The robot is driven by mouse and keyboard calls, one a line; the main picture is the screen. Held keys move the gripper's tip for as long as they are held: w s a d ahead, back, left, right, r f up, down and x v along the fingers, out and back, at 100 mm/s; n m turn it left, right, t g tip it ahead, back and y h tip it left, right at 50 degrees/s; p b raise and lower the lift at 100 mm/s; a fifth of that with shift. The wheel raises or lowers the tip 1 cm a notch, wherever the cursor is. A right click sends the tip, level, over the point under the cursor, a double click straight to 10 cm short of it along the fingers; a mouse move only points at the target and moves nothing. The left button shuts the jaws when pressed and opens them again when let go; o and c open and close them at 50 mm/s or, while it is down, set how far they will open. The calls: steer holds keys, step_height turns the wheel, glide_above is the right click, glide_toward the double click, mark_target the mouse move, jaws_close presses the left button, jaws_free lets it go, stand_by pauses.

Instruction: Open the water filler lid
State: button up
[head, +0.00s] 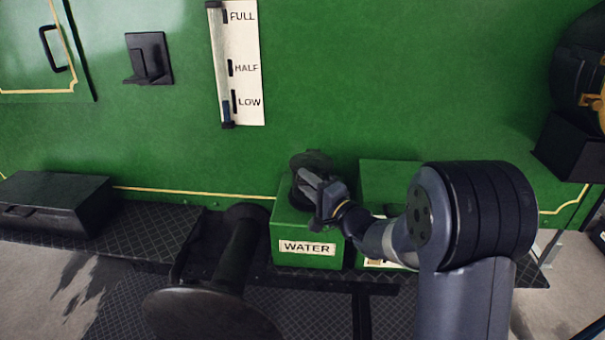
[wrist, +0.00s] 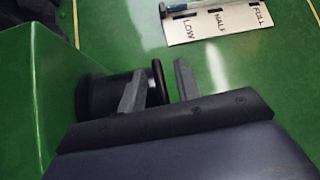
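The green water box (head: 308,259) with a WATER label stands on the running board at centre. The black filler neck (wrist: 103,98) rises from it, with its dark round lid (head: 311,158) at the top. In the wrist view the lid (wrist: 159,82) shows nearly edge-on, close to the neck's upper end. How far it is raised I cannot tell. My gripper (head: 310,183) is at the filler, partly covering it in the head view. In the wrist view its fingers are apart, one beside the neck and the other above the lid, with a gap between the lid and the upper finger.
A level gauge (head: 246,90) marked FULL, HALF and LOW is on the green wall behind. Another green box (head: 385,172) stands right of the water box, partly behind my arm. A black lever-like post (head: 235,255) stands on the left, and a dark box (head: 55,200) lies farther left.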

steer(key=shift+x, duration=1.05)
jaws_close()
